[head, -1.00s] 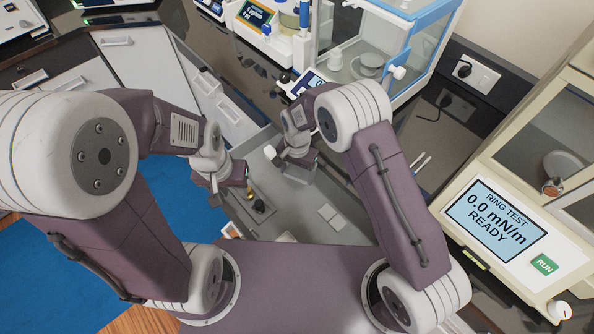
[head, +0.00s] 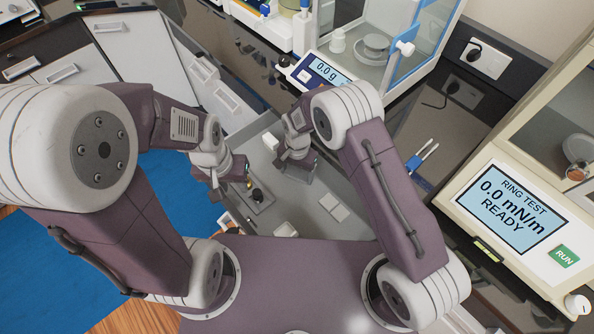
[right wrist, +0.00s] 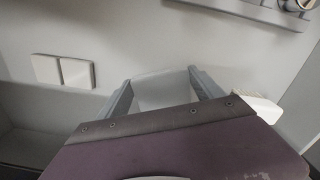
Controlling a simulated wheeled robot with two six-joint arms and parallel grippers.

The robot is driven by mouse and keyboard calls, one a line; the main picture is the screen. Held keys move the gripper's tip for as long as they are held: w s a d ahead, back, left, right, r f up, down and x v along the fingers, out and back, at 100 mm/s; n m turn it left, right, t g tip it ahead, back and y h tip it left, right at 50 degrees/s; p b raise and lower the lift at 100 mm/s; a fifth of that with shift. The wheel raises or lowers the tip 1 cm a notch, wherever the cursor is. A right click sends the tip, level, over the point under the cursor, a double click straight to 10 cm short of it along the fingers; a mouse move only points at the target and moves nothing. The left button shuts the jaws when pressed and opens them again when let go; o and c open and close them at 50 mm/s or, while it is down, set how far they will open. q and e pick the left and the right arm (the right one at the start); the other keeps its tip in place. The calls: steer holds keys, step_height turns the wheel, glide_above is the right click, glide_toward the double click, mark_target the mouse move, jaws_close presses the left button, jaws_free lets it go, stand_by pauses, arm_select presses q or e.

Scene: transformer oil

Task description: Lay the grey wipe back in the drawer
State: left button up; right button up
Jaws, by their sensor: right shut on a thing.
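My right gripper (head: 299,172) is low over the open grey drawer (head: 318,231). In the right wrist view its two fingers (right wrist: 163,87) are shut on the grey wipe (right wrist: 165,90), a pale grey sheet between them, above the drawer floor. Whether the wipe touches the floor I cannot tell. The gripper's own body hides its lower part, and in the head view the arm hides it. My left gripper (head: 224,187) is at the drawer's left side, beside a small tray with a dark-knobbed item; its fingers are too small to read.
A balance (head: 322,72) and a ring tester (head: 510,213) stand on the dark counter.

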steer(key=shift+f, duration=0.25)
stand_by(0.3)
steer(key=o, duration=1.4)
steer(key=shift+c, duration=0.2)
step_height(320, 180, up, 9)
steer(key=shift+r, duration=0.1)
